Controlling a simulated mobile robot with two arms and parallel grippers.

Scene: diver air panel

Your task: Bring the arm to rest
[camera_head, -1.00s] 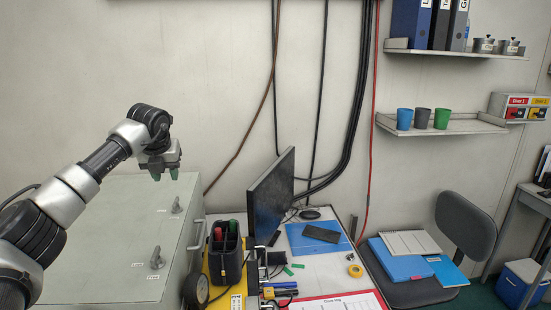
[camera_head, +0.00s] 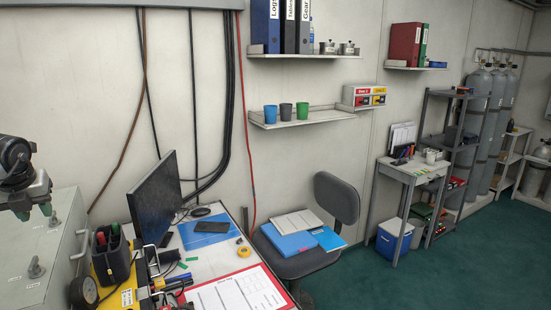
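My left gripper (camera_head: 35,212) is at the far left edge of the head view, with most of its arm cut off by the frame. Its two green-tipped fingers stand apart with nothing between them. It hangs in front of the grey cabinet (camera_head: 30,285), clear of the desk items. My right arm and gripper do not show.
The desk (camera_head: 215,262) holds a monitor (camera_head: 157,205), a black pen holder (camera_head: 114,257), a blue folder (camera_head: 203,231) and a red clipboard (camera_head: 238,292). A chair (camera_head: 338,197) with folders stands beside it. Green floor (camera_head: 430,275) is open at right.

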